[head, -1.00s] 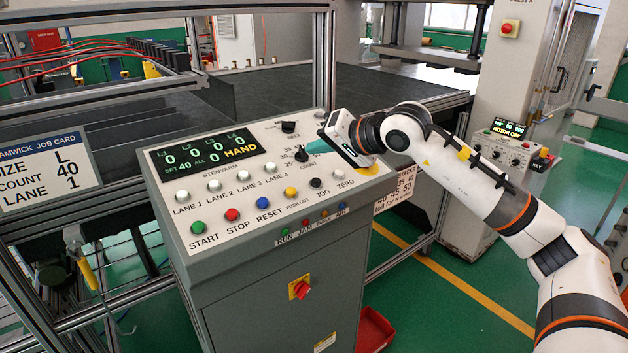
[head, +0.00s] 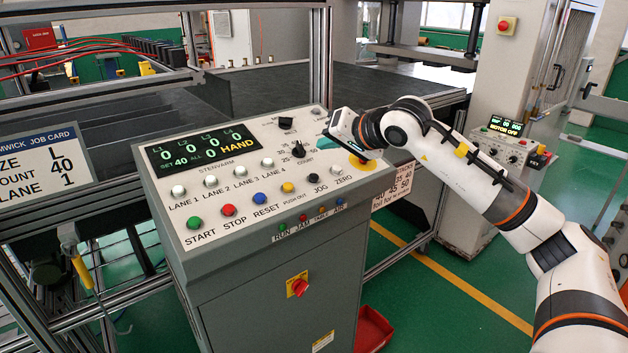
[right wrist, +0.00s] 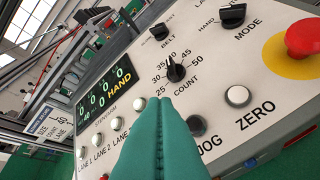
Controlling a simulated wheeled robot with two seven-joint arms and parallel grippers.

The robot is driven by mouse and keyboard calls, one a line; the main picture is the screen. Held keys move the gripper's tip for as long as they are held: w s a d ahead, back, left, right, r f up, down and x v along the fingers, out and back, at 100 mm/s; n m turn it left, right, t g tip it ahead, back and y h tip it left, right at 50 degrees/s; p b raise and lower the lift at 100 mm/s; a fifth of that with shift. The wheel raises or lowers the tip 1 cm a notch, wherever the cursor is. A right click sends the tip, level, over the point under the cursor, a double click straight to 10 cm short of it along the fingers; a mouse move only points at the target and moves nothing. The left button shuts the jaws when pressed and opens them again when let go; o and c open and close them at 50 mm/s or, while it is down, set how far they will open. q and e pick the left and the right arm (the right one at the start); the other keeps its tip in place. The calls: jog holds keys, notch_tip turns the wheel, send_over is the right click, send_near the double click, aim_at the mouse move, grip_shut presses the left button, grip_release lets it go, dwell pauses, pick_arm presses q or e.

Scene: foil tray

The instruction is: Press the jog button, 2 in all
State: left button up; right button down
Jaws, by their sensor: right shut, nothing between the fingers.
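The control panel (head: 222,222) is a grey sloped console. Its jog button (head: 314,178) is a small black round button above the label JOG, between the yellow push-out button and the white ZERO button (head: 337,170). My right gripper (head: 320,142) has teal fingers, shut and empty, over the panel's upper right, right of the COUNT knob (head: 298,150). In the right wrist view the shut fingertips (right wrist: 160,100) cover part of the panel; the jog button (right wrist: 198,126) shows just right of them, partly hidden. The fingers look apart from the button. My left gripper is out of view.
The display (head: 202,148) reads HAND, with zeros and SET 40. A red stop button on a yellow base (right wrist: 304,34) sits at the panel's right, mostly behind my gripper in the head view. Start, stop and reset buttons line the lower left. A red bin (head: 375,328) stands on the floor.

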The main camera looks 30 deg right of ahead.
aim_at(312, 173)
jog(key=shift+w+f+b, duration=0.3)
jog(key=shift+f+b, duration=0.2)
jog(key=shift+f, duration=0.5)
jog(key=shift+w+f+b, duration=0.3)
jog(key=shift+f+b, duration=0.25)
jog(key=shift+f, duration=0.4)
jog(key=shift+w+f+b, duration=0.3)
jog(key=shift+f+b, duration=0.2)
jog(key=shift+f, duration=0.5)
jog(key=shift+w+a+f+b, duration=0.1)
jog(key=shift+f+b, duration=0.3)
jog(key=shift+w+f+b, duration=0.1)
jog(key=shift+f+b, duration=0.25)
jog(key=shift+f, duration=0.15)
dwell(0.5)
jog(key=shift+s+r+p, duration=0.2)
jog(key=shift+r+p, duration=0.2)
jog(key=shift+r, duration=0.45)
jog(key=shift+s+r+p, duration=0.25)
jog(key=shift+r+p, duration=0.2)
jog(key=shift+r, duration=0.35)
jog(key=shift+s+r+p, duration=0.25)
jog(key=shift+r+p, duration=0.2)
jog(key=shift+r, duration=0.35)
jog(key=shift+s+r+p, duration=0.25)
jog(key=shift+r+p, duration=0.2)
jog(key=shift+r, duration=0.35)
dwell(0.4)
